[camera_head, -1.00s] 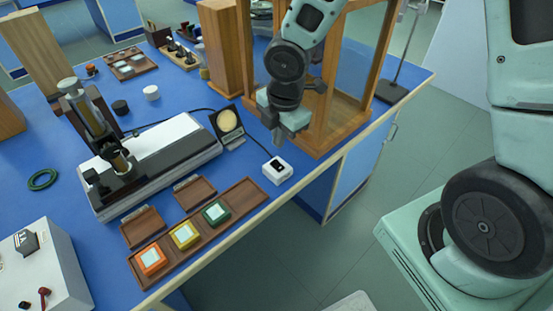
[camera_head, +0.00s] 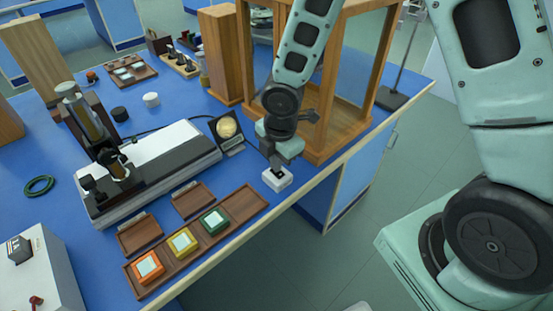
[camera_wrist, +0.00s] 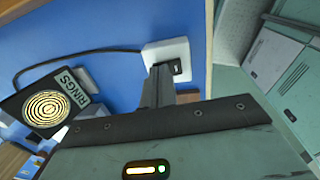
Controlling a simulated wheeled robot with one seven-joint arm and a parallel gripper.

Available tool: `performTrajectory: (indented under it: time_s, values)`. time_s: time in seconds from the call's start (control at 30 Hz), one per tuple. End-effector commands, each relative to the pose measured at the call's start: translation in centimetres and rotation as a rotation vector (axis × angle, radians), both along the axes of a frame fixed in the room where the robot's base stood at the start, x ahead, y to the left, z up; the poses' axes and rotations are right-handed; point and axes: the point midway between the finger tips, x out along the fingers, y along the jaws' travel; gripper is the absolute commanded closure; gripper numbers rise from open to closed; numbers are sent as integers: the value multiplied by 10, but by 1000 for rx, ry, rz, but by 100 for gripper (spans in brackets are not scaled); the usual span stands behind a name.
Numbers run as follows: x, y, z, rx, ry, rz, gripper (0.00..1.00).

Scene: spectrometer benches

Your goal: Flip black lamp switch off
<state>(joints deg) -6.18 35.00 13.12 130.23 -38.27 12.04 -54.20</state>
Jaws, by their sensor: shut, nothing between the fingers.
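The white switch box (camera_head: 276,181) sits near the table's front edge, with a black rocker switch on its top. In the wrist view the box (camera_wrist: 153,51) and the black switch (camera_wrist: 176,66) show just beyond my fingertips. My gripper (camera_head: 277,168) is shut and empty, pointing down over the box and covering much of the switch in the head view. In the wrist view its fingers (camera_wrist: 161,72) overlap the near side of the box beside the switch. I cannot tell whether they touch it. A black cable (camera_wrist: 70,57) runs from the box.
A small panel labelled RINGS (camera_wrist: 45,110) glows with yellow rings; it stands left of my gripper in the head view (camera_head: 227,128). A wooden tray (camera_head: 243,205) with coloured blocks lies in front. A wooden frame (camera_head: 322,157) stands close on the right.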

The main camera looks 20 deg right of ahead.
Motion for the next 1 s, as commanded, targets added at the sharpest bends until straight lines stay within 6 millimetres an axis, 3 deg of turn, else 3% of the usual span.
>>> performTrajectory:
  time_s: [0.13,0.47,1.0]
  values:
    - [3,1,6,-19,59,-1,100]
    - [2,0,-4,-31,88,0,100]
    - [-14,-5,-2,-32,91,1,100]
